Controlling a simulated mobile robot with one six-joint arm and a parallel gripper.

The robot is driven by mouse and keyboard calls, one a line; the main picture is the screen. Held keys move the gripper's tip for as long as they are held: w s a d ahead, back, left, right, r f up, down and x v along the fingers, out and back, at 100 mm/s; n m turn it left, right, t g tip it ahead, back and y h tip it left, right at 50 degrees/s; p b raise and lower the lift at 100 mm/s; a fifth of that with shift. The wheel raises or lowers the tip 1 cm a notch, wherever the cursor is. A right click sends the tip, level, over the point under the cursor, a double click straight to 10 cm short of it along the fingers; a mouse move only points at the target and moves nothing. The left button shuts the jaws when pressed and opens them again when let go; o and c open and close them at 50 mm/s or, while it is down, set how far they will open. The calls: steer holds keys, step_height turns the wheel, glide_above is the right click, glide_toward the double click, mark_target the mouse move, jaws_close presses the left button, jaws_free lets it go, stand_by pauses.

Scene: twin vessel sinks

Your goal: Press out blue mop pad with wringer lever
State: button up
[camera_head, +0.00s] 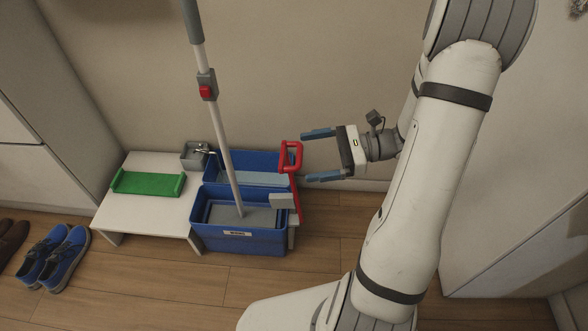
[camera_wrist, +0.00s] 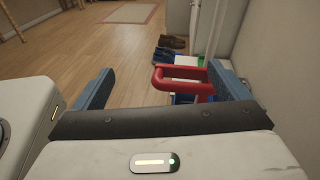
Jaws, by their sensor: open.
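A blue double bucket (camera_head: 240,236) stands against a low white bench. A mop with a pale handle (camera_head: 224,146) rises from its front compartment. The mop's flat head (camera_head: 240,215) sits low in there, and I cannot make out a blue pad on it. The red wringer lever (camera_head: 297,198) stands at the bucket's right side with a loop handle (camera_head: 291,156) on top. My gripper (camera_head: 312,156) is open, with its two blue fingers pointing left toward the loop handle. In the wrist view the red loop handle (camera_wrist: 181,82) shows between the fingers, nearer the right one. I cannot tell whether they touch.
The white bench (camera_head: 180,214) holds a green tray (camera_head: 148,183) and a small grey metal box (camera_head: 195,157). Blue shoes (camera_head: 55,254) and brown shoes (camera_head: 12,240) lie at the left. A wall is close behind the bucket. The wooden floor in front is clear.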

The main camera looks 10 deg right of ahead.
step_height(320, 180, down, 4)
steer(key=w+d+m+t+y+b, duration=0.1)
steer(key=w+d+m+t+b, duration=0.1)
steer(key=d+m+t, duration=0.1)
steer(key=b+x, duration=0.2)
steer(key=x, duration=0.5)
steer(key=shift+a, duration=0.4)
